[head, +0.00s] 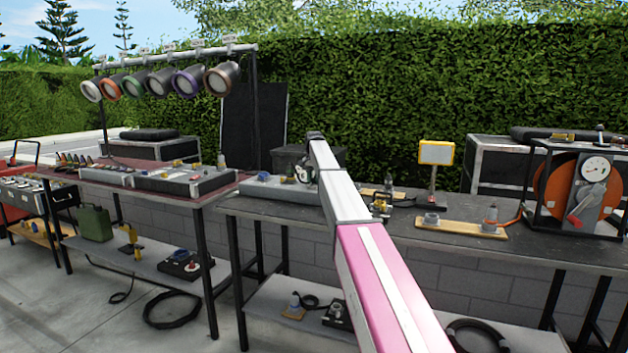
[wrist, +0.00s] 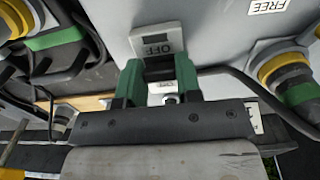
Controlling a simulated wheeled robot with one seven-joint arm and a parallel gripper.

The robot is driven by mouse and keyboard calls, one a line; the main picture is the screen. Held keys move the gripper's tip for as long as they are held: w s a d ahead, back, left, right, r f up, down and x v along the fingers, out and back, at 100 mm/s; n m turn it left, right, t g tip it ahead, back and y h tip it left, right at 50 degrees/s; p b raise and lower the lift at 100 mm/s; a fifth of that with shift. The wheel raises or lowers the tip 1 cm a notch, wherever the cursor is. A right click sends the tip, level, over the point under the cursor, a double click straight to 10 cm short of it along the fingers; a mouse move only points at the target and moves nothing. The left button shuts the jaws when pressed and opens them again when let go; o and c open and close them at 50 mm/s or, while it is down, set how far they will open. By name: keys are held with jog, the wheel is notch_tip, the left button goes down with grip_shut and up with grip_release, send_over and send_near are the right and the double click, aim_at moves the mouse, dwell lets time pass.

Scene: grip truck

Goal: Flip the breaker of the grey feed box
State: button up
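The grey feed box (head: 270,189) lies on the dark table in the head view, left of my arm. In the wrist view its grey face (wrist: 215,30) fills the upper part. A pale breaker block marked OFF (wrist: 157,40) sits on that face. In the head view my gripper (head: 305,174) is at the box, small and partly hidden by my arm.
A yellow-collared connector (wrist: 282,68) with a green band is at the right in the wrist view, below a FREE label (wrist: 268,6). A black cable (wrist: 250,85) runs close by my gripper. A yellow-framed panel (head: 436,153) and a cable reel (head: 578,190) stand farther right.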

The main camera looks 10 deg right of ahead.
jog(key=c, duration=0.3)
jog(key=shift+w+d+r+g+y, duration=0.15)
jog(key=shift+w+g+y, duration=0.15)
jog(key=shift+w+g, duration=0.25)
jog(key=shift+g+y, duration=0.4)
jog(key=shift+g, duration=0.25)
jog(key=shift+s, duration=0.1)
jog(key=o, duration=0.9)
jog(key=shift+d, duration=0.1)
